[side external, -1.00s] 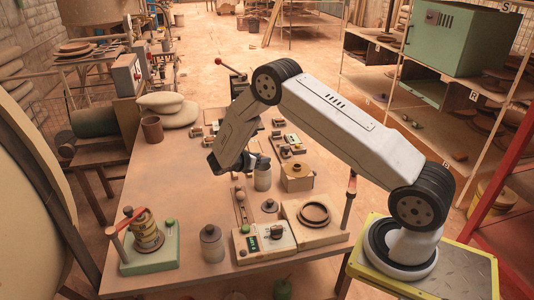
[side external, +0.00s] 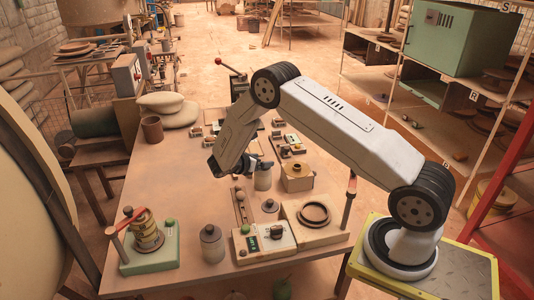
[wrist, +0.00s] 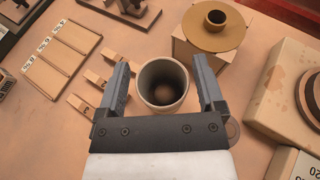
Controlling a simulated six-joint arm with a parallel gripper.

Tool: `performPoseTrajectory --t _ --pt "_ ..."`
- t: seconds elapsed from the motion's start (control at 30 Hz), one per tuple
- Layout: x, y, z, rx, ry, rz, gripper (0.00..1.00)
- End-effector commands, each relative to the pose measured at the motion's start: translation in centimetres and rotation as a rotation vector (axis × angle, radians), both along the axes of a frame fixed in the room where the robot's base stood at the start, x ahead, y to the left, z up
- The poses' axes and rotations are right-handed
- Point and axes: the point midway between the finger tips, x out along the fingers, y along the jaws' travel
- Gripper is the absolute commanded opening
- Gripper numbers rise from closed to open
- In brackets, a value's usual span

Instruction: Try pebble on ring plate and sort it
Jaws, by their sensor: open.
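A grey cup (wrist: 163,84) stands upright between the fingers of my gripper (wrist: 160,88), which is open. A rounded brown shape shows at the bottom of the cup, but I cannot tell whether it is a pebble. In the side external view my gripper (side external: 260,164) is just above the cup (side external: 263,181) and partly hides its rim. A tan round plate with a raised dark ring (wrist: 215,25) sits on a box beyond the cup; it also shows in the side external view (side external: 297,170). No pebble is clearly visible elsewhere on the table.
Several small wooden blocks (wrist: 98,78) and a labelled tray (wrist: 62,52) lie left of the cup in the wrist view. A pale block with a round dish (side external: 314,214), a scale-like box (side external: 264,240) and a lidded jar (side external: 212,243) stand near the front edge.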

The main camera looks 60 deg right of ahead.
Motion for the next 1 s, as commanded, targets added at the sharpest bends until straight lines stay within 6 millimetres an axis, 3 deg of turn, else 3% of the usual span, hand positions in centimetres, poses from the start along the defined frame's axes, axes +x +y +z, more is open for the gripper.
performPoseTrajectory --t 0.27,0.7,1.0 --pt "0.3 1.1 0.5 0.0 -0.001 0.003 0.87" --pt "1.3 5.9 2.5 0.0 -0.002 0.002 0.87" --pt "1.5 7.1 3.0 0.0 0.0 0.0 0.87"
